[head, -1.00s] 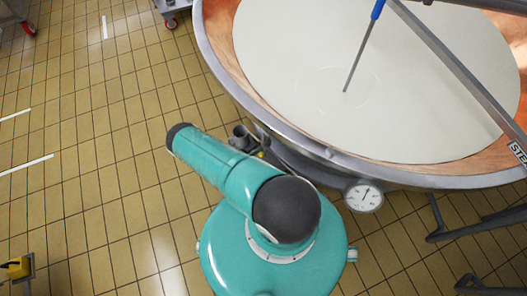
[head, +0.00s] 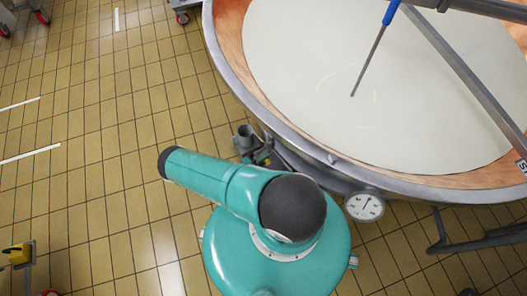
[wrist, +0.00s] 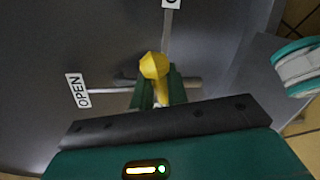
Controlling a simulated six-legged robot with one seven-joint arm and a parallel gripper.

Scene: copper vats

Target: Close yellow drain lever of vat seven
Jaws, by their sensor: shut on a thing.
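The yellow drain lever (wrist: 153,66) is in the middle of the wrist view, with its knob towards the top. My gripper (wrist: 157,88) has its green fingers shut on the lever, one on each side of its stem. A white OPEN label (wrist: 77,90) is to the left of the lever on the grey vat wall. Another label (wrist: 172,3) is cut off at the top edge; only part of a letter shows. In the head view the copper vat (head: 228,50) holds pale liquid, and my teal arm hides most of the lever area under its rim.
A grey drain pipe (head: 245,136) and a round dial gauge (head: 365,206) are by the vat's near side. A blue-handled rod (head: 372,55) and a metal beam (head: 462,72) cross above the liquid. Tiled floor (head: 100,180) is open on the left. A yellow object (head: 18,254) stands lower left.

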